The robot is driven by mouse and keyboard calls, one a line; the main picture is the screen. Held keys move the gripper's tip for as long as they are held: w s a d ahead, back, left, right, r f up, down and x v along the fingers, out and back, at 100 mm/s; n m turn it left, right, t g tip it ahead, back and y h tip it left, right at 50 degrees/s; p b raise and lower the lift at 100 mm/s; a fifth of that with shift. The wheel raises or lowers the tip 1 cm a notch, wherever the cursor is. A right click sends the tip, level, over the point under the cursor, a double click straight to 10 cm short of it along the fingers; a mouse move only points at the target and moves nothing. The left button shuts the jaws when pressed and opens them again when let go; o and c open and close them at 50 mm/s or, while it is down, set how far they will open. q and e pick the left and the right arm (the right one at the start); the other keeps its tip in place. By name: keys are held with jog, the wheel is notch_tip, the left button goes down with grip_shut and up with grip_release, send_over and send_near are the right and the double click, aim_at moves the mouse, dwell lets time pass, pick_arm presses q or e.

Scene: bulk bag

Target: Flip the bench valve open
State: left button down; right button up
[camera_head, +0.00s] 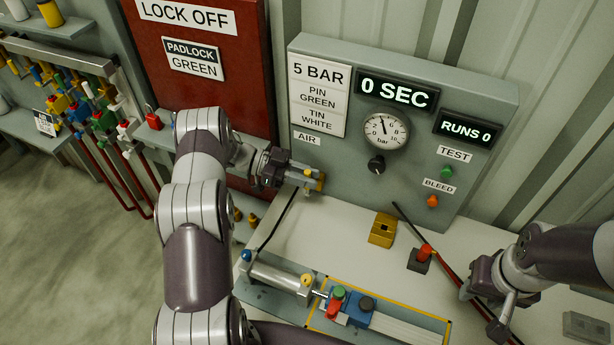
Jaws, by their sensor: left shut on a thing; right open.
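The bench valve (319,181) is a small brass-yellow fitting on the panel front, just below the AIR label (307,138). My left gripper (292,172) reaches in from the left and is shut at the valve's near end, on what looks like its handle. The fingers partly cover the handle, so its exact angle is hard to tell. My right gripper (487,308) is open and low at the right, over the bench, apart from the valve.
A panel holds a gauge (385,132), a black knob (376,164) and green and orange buttons. On the bench (340,235) are a yellow block (383,229), a red-topped block (421,257) and a cylinder rig (280,277). A red lock-off board (205,90) stands left.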

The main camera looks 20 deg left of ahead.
aim_at(309, 170)
pick_arm(q)
jog(key=c, duration=1.1)
grip_release()
jog(key=shift+o, duration=0.2)
jog(key=r+p, duration=0.2)
jog(key=r, duration=0.1)
jog(key=r+p, duration=0.2)
jog(key=shift+d+r, duration=0.25)
jog(key=s+d+r+p, duration=0.1)
jog(key=d+r+p, duration=0.4)
jog(key=d, duration=0.6)
jog(key=shift+s+r+p, duration=0.2)
jog(key=shift+s+p, duration=0.05)
jog(key=shift+p, duration=0.75)
